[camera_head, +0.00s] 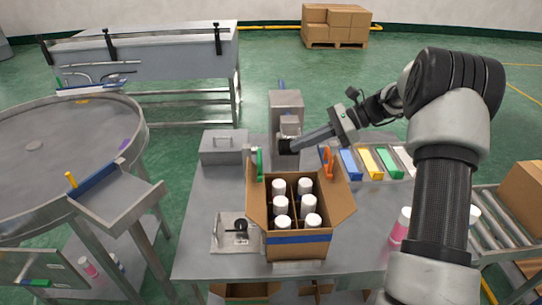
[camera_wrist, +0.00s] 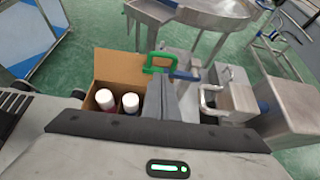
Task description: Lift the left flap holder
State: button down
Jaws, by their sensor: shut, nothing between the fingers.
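The left flap holder is a green clip (camera_head: 259,163) on the left flap of an open cardboard box (camera_head: 297,247). It stands upright at the flap's top edge. In the wrist view the green clip (camera_wrist: 160,70) is beyond my fingers, at the box's edge. My gripper (camera_head: 288,146) is shut and empty. It is above and behind the box, to the right of the green clip and apart from it in the head view. My grey fingers (camera_wrist: 174,97) partly cover the box in the wrist view.
An orange clip (camera_head: 328,162) is on the right flap. Several white-capped cans stand in the box. A metal box with a handle (camera_head: 224,147) and a metal fixture (camera_head: 236,232) are to the left. Coloured blocks (camera_head: 368,162) lie at the right.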

jog(key=x, duration=1)
jog(key=shift+w, duration=0.1)
